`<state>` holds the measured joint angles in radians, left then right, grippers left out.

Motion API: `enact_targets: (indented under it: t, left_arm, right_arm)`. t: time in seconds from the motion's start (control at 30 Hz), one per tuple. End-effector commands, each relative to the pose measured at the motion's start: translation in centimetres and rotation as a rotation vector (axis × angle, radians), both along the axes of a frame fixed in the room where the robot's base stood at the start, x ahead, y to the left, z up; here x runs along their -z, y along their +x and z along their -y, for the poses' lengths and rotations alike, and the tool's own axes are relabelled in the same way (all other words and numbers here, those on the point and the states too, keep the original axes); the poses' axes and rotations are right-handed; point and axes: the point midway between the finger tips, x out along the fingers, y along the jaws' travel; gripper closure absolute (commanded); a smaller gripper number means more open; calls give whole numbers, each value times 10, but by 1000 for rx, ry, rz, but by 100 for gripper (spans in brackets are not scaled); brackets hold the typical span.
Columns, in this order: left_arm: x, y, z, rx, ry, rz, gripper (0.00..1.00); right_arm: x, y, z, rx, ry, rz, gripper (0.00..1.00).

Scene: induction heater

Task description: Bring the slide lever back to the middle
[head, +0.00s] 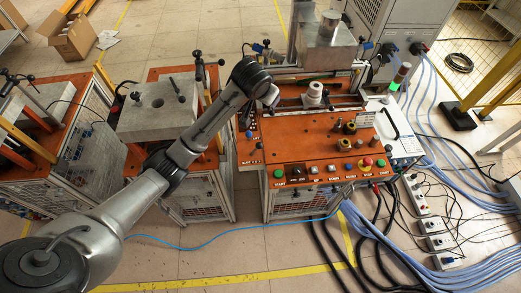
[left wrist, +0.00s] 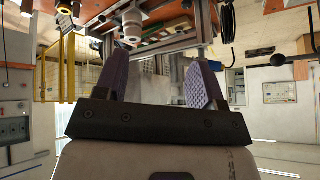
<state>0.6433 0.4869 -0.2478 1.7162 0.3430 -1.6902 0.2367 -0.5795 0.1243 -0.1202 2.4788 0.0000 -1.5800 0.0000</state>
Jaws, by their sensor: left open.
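My left arm reaches in from the lower left in the head view. Its left gripper (head: 272,97) is above the left rear part of the orange-topped induction heater bench (head: 285,150). In the left wrist view the left gripper (left wrist: 160,80) has its two purple padded fingers wide apart, with nothing between them. A white round fitting (head: 314,90) sits on the slide rails (head: 338,101) to the right of the gripper; a white fitting also shows in the left wrist view (left wrist: 132,24). I cannot tell for certain which part is the slide lever. My right gripper is out of view.
The bench front carries a row of buttons and a red emergency stop (head: 367,161). A metal box (head: 327,48) stands behind the rails. A grey block (head: 157,108) sits on the bench to the left. Cables (head: 445,135) run over the floor at right.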

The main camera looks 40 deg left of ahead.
Motion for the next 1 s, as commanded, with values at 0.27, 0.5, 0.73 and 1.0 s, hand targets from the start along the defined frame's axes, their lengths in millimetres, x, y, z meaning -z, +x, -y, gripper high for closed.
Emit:
enact_targets:
  t: [0.27, 0.5, 0.73, 1.0]
  left_arm:
    - [104, -25, -24, -496, -333, -396, 37]
    - [107, -37, -18, -787, -443, -441, 37]
    - [113, -37, -18, -895, -470, -429, 37]
    - [155, -36, -16, -900, -471, -430, 37]
  right_arm:
    - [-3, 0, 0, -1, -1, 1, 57]
    - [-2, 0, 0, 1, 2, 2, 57]
    - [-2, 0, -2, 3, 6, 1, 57]
    - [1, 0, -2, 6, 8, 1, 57]
